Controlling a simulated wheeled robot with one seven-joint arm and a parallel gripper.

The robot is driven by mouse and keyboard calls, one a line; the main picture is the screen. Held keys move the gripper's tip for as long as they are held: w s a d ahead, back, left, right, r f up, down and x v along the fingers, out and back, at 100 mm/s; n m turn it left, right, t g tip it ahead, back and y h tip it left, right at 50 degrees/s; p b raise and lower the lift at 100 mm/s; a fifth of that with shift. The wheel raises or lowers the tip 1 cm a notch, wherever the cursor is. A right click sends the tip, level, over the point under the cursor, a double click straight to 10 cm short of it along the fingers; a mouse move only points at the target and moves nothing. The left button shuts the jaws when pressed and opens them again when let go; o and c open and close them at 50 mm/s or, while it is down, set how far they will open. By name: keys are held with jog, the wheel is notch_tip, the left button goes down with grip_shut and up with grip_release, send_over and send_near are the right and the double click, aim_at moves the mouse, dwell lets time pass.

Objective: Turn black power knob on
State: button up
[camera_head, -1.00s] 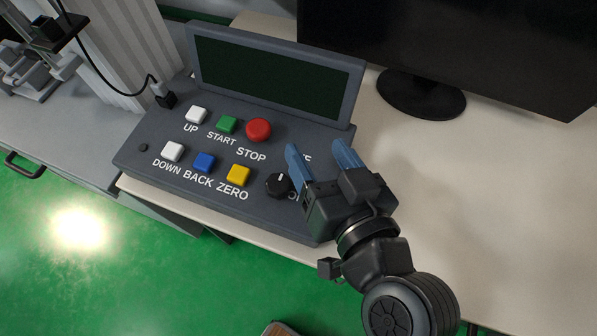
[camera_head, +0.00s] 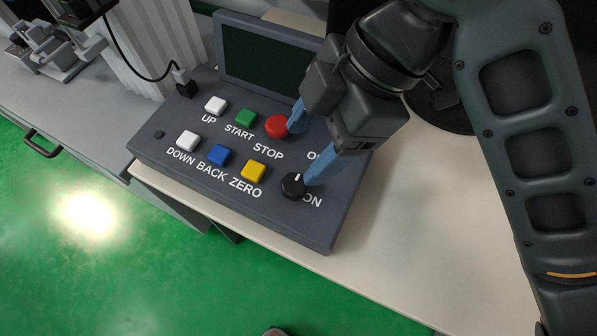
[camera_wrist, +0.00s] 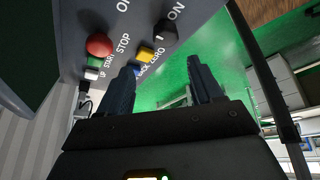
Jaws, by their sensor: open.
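The black power knob (camera_head: 293,186) is at the lower right of the grey control panel (camera_head: 310,225), beside the "ON" label. A short white mark shows near its top edge; its exact setting is hard to tell. My gripper (camera_head: 300,154) is open above the panel's right side. In the head view one blue finger ends at the knob's upper right edge, and the other ends by the red STOP button (camera_head: 277,126). Contact cannot be told. The "OFF" label is partly hidden by my gripper. In the wrist view the knob (camera_wrist: 166,33) is ahead of the open fingers (camera_wrist: 160,68), with nothing between them.
The panel also has white, green, blue and yellow buttons (camera_head: 253,171) and a dark screen (camera_head: 262,62), partly covered by my arm. A cable plug (camera_head: 183,84) is at its left rear. The beige table (camera_head: 420,230) is clear to the right.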

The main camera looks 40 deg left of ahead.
aim_at(295, 183)
jog(key=shift+h, duration=0.4)
jog(key=x, duration=0.4)
jog(key=d+x, duration=0.1)
jog(key=x, duration=0.2)
jog(key=shift+w+f+b, duration=0.15)
jog(key=shift+f+b, duration=0.1)
jog(key=shift+b, duration=0.1)
jog(key=c, duration=1)
